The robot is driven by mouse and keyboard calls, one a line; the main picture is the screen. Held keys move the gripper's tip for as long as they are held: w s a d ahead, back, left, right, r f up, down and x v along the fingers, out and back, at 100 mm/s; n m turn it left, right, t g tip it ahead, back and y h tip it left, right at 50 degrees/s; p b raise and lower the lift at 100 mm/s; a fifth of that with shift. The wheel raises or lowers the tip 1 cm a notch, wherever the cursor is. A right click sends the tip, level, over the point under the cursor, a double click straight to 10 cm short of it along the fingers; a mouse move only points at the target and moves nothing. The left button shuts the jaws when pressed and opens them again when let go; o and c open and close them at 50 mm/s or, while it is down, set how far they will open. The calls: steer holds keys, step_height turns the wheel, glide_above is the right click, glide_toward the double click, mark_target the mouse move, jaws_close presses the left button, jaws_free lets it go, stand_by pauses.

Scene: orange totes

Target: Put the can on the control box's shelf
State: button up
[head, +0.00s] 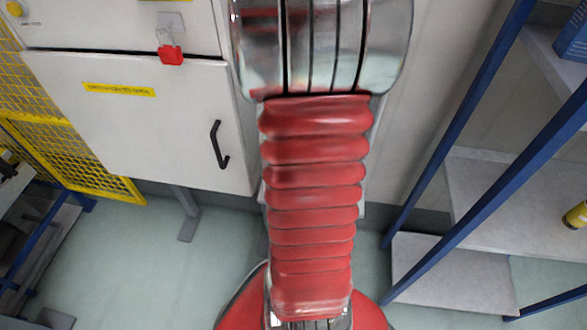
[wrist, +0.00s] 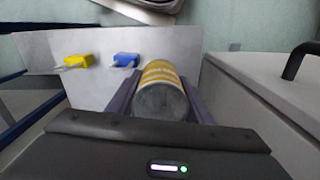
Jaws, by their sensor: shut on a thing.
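In the wrist view my gripper (wrist: 161,92) is shut on the can (wrist: 162,76), with one dark purple finger on each side. The can has a yellow and white label, and its grey round end faces the camera. In the head view my gripper and the held can are hidden or out of frame. The white control box (head: 150,130) stands at the left, with a yellow label and a black handle. I cannot make out its shelf for certain. A pale grey flat surface (wrist: 90,88) lies beyond and left of the can in the wrist view.
Small yellow (wrist: 78,60) and blue (wrist: 126,60) things are on that grey surface. A pale box (wrist: 262,85) with a black handle is close on the right. A blue-posted rack (head: 490,180) stands right in the head view, with a yellow cylinder (head: 577,215) on it.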

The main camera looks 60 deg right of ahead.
steer(key=shift+d, duration=0.3)
steer(key=shift+s+d+f, duration=0.1)
steer(key=shift+d+f, duration=0.1)
steer(key=shift+f, duration=0.7)
steer(key=shift+s+d+f, duration=0.1)
steer(key=shift+d+f, duration=0.05)
steer(key=shift+f, duration=0.7)
steer(key=shift+f, duration=0.1)
steer(key=o, duration=1.3)
steer(key=shift+r, duration=3.85)
